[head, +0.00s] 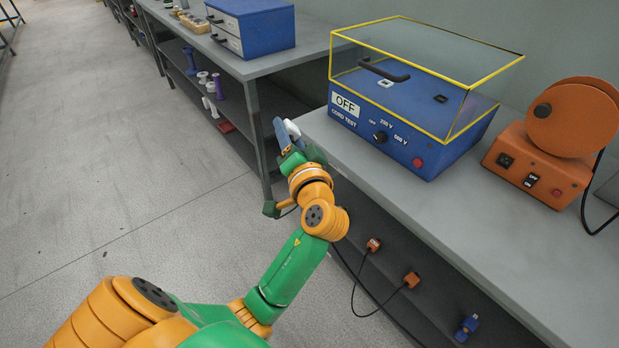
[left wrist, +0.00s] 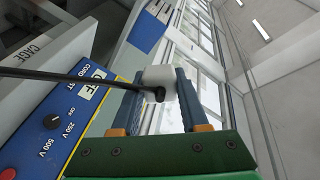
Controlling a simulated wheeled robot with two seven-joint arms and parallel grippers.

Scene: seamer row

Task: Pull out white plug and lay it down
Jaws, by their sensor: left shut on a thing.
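In the left wrist view the white plug (left wrist: 157,77) sits between the fingertips (left wrist: 158,88). A dark cord or rod (left wrist: 75,78) runs from the left across to the plug; I cannot tell where its far end goes. My right gripper is not in view.
The blue tester (head: 410,125) has a yellow-edged clear cage and an OFF sign. An orange machine (head: 545,150) stands to its right. Orange plugs (head: 411,279) and a blue plug (head: 467,326) are below the bench edge. The grey bench top (head: 440,215) is clear in front.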

